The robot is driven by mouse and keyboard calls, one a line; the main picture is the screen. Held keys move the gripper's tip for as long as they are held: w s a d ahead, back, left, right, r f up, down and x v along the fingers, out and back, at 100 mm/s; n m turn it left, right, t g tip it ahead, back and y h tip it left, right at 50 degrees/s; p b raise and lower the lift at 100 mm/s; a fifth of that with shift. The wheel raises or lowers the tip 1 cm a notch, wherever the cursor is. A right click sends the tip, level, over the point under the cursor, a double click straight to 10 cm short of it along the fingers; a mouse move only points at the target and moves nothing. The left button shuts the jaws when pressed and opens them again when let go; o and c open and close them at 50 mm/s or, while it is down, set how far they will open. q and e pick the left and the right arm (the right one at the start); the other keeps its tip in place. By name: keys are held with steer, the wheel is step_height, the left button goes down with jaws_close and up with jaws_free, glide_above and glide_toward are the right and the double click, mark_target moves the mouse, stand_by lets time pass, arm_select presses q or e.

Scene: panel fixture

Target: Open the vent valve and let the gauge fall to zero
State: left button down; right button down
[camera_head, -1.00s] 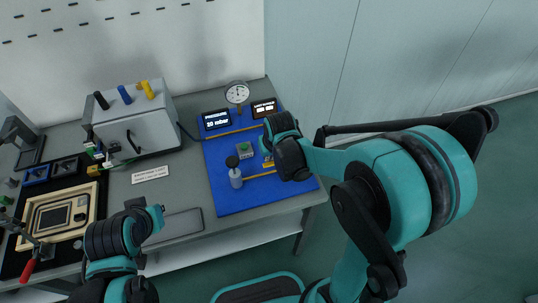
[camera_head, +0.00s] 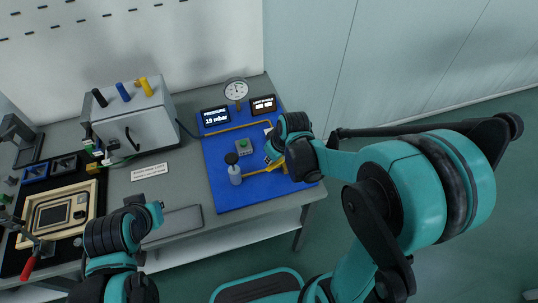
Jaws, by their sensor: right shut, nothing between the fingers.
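The gauge (camera_head: 236,90) is a round white dial on a stem at the back of the blue panel mat (camera_head: 222,185); its needle is too small to read. The pressure display (camera_head: 215,116) beside it shows a mbar figure that looks like 19. A yellow pipe (camera_head: 253,172) runs right from a grey cylinder with a black knob (camera_head: 234,170). My right gripper (camera_head: 269,160) is shut and empty, just above the pipe's right part. The vent valve cannot be clearly made out; my right wrist covers part of that area. My left arm is at lower left, its gripper fingers not visible.
A grey box with a green button (camera_head: 243,147) stands left of my right gripper. A second display (camera_head: 263,105) is at the back right. A large grey unit (camera_head: 135,125) with coloured knobs stands left. A framed fixture (camera_head: 55,215) is at far left.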

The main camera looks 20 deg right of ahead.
steer(key=s+n, duration=0.1)
steer(key=n, duration=0.1)
steer(key=s+d+n+y, duration=0.1)
steer(key=n, duration=0.1)
steer(key=shift+s+d+n+g, duration=0.1)
steer(key=shift+s+n+g, duration=0.2)
steer(key=shift+g, duration=0.1)
steer(key=n, duration=0.1)
steer(key=s+d+n+g, duration=0.1)
steer(key=n, duration=0.1)
steer(key=s+d+n+y, duration=0.1)
steer(key=shift+n, duration=0.3)
steer(key=shift+s+d, duration=0.35)
steer(key=shift+d, duration=0.75)
steer(key=shift+s+d, duration=0.1)
steer(key=shift+d, duration=0.05)
